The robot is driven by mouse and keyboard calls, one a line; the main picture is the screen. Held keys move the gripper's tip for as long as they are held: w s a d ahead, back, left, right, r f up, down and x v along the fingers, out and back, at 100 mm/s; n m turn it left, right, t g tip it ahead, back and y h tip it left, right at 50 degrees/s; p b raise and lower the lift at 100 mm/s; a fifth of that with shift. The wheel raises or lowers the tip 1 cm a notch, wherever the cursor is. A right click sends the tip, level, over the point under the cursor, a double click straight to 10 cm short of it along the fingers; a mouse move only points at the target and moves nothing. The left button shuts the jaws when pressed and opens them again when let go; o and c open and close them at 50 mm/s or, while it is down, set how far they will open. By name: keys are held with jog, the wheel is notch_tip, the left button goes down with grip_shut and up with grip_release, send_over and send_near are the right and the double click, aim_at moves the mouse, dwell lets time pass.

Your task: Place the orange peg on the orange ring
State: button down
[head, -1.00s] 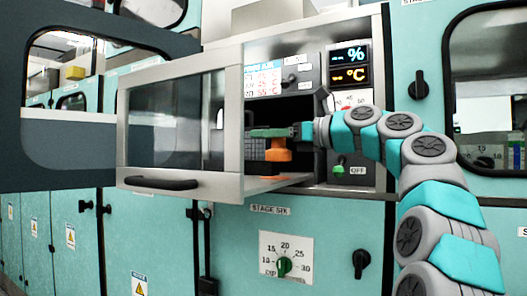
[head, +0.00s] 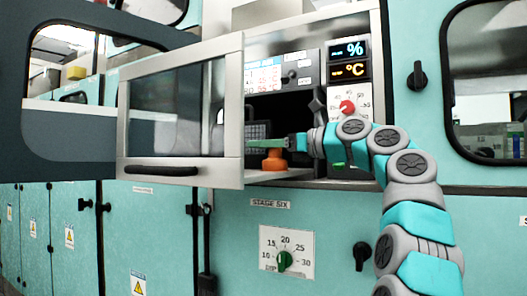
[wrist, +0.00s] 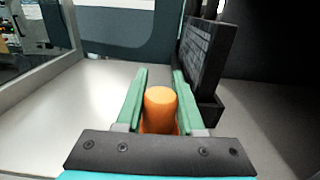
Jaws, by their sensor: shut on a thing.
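The orange peg (wrist: 160,98) stands upright between the two green fingers of my gripper (wrist: 160,75) in the wrist view. In the head view the orange peg (head: 274,161) shows below the green fingers (head: 266,144), with a narrow upper part and a wider base. My gripper is shut on it, reaching into the open chamber from the right. The wide base is low, at or just above the chamber floor (head: 262,177). I cannot make out an orange ring apart from the peg; the fingers and peg hide what lies beneath.
A dark rack or grille (wrist: 203,60) stands close to the right finger in the wrist view. The chamber's framed glass door (head: 180,105) stands open at left with a black handle (head: 160,170). The floor left of my fingers (wrist: 95,85) is clear.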

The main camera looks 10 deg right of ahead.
jog(key=c, duration=0.5)
grip_release()
jog(key=shift+r, duration=0.1)
jog(key=shift+d, duration=0.1)
jog(key=p+v, duration=0.1)
jog(key=v, duration=1.1)
jog(key=shift+p, duration=0.35)
